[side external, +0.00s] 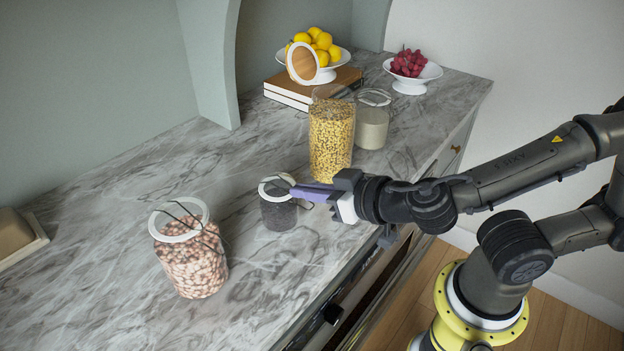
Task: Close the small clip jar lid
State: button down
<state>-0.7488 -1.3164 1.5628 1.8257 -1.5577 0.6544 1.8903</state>
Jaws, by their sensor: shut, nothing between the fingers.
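The small clip jar (279,215) stands upright on the marble counter and has dark contents. A pale ring and dark wire clip show at its top. The lid seems to lie at or near the mouth, but I cannot tell whether it is fully down. My gripper (296,191) reaches in from the right with its purple fingers shut and empty. The fingertips are at the right side of the jar's top and overlap its rim in this view. I cannot tell whether they touch it. The fingers hide part of the rim and clip.
A larger clip jar (190,262) of pinkish nuts stands front left. Fruit bowls are farther back.

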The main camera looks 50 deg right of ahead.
jog(key=s+r, duration=0.4)
jog(key=r, duration=0.5)
jog(key=s+d+m+g+h, duration=0.2)
jog(key=d+m+h, duration=0.1)
jog(key=d, duration=0.5)
jog(key=s+d+m+g+h, duration=0.2)
jog(key=d+m+g, duration=0.1)
jog(key=d, duration=0.5)
jog(key=s+a+f+n+g+y, duration=0.2)
jog(key=s+a+f+n+y, duration=0.1)
jog(key=s, duration=0.4)
jog(key=a+n+y, duration=0.1)
jog(key=n, duration=0.1)
jog(key=shift+s+a+f+n+g+y, duration=0.2)
jog(key=shift+s+f+n+g+y, duration=0.1)
jog(key=shift+s+f+n+g, duration=0.1)
